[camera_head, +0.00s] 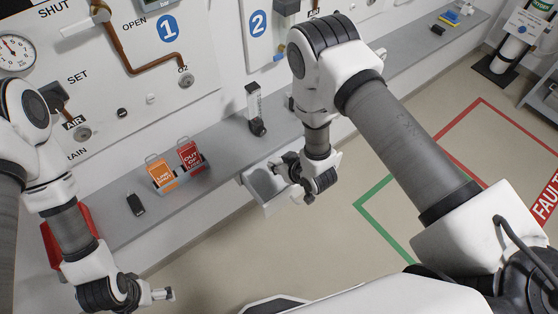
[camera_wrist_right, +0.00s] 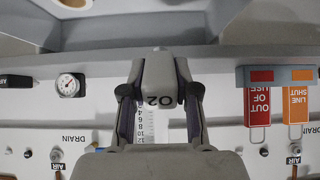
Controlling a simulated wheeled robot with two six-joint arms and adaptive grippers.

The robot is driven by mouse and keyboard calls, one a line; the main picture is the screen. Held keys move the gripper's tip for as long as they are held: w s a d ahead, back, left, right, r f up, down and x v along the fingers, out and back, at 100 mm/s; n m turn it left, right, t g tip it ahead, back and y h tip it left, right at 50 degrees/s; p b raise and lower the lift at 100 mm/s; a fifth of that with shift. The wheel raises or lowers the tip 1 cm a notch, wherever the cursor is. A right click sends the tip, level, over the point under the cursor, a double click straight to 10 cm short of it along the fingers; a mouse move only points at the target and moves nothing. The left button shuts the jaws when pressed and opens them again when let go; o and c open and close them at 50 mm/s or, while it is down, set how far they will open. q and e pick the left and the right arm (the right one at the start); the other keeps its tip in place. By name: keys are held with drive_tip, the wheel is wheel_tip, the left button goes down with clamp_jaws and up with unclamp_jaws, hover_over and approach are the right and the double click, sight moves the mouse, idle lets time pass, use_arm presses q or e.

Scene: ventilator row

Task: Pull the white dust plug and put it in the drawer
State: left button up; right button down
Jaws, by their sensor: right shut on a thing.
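My right gripper (camera_head: 290,172) is at the open drawer (camera_head: 256,188) below the shelf edge. In the right wrist view its two fingers (camera_wrist_right: 160,75) are shut on a pale piece between them, which I take to be the white dust plug (camera_wrist_right: 160,68). "O2" shows at the piece. The plug cannot be made out in the head view. The drawer also shows at the top of the wrist view (camera_wrist_right: 100,30). My left gripper (camera_head: 163,294) is low at the left, away from the shelf. Its finger opening cannot be made out.
The grey shelf (camera_head: 225,150) bears a black-based flowmeter (camera_head: 256,118), an orange tag (camera_head: 160,174), a red tag (camera_head: 190,156) and a small black item (camera_head: 135,204). A red bin (camera_head: 88,222) is at the left. The floor right of the drawer is free.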

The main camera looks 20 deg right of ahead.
wheel_tip(320, 180, down, 8)
drive_tip(key=b, duration=0.5)
drive_tip(key=shift+a+b, duration=0.1)
drive_tip(key=shift+b, duration=0.2)
drive_tip(key=c, duration=0.8)
unclamp_jaws()
drive_tip(key=v, duration=1.2)
